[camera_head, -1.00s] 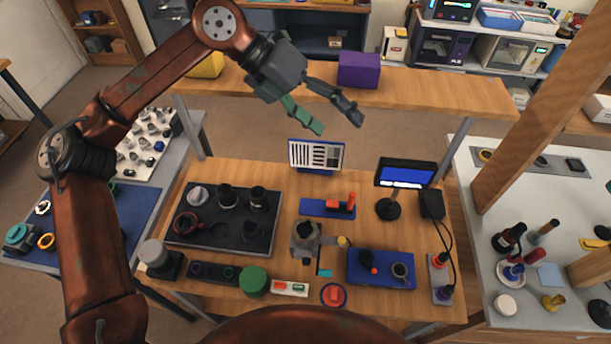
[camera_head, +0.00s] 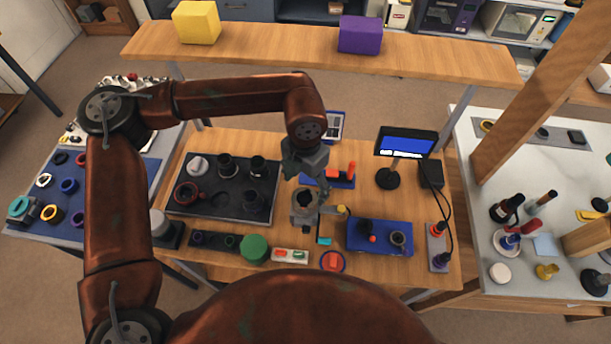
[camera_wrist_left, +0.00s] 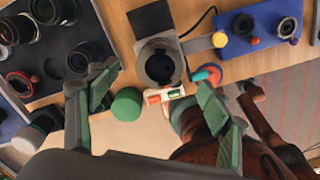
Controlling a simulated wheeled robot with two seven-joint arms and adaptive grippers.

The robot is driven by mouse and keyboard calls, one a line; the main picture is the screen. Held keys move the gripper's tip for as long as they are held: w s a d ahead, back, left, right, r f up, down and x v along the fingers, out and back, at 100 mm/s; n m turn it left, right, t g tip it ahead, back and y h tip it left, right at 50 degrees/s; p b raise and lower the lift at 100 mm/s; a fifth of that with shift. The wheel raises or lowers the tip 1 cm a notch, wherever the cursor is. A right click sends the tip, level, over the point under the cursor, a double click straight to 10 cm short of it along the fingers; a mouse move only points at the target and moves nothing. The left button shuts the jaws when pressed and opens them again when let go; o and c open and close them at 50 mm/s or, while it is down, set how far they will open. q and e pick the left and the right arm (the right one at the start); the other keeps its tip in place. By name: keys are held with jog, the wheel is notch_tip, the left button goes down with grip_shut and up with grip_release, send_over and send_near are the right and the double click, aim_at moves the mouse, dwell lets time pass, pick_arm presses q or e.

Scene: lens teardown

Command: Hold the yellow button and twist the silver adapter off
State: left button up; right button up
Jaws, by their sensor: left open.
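A grey holder (camera_head: 300,214) stands on the wooden bench with a round, dark-centred body on top. In the left wrist view, a grey ring (camera_wrist_left: 160,79) surrounds the dark opening; I cannot tell for certain whether this ring is the silver adapter. The yellow button (camera_head: 341,210) sticks out at the holder's right side, and it also shows in the left wrist view (camera_wrist_left: 219,40). My left gripper (camera_head: 304,178) points down just above the holder. Its green fingers (camera_wrist_left: 158,76) are spread wide on both sides of the ring, empty. My right gripper is not in view.
A dark tray (camera_head: 180,208) with lens parts lies left of the holder. A green round cap (camera_head: 255,248) and a red button (camera_head: 332,261) are in front. A blue board (camera_head: 372,246) lies to the right, and a small screen (camera_head: 405,142) stands behind it.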

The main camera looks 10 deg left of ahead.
aim_at(305, 199)
pick_arm(q)
notch_tip(305, 199, down, 7)
jog(key=shift+f, duration=0.1)
dwell(0.4)
jog(key=c, duration=1.3)
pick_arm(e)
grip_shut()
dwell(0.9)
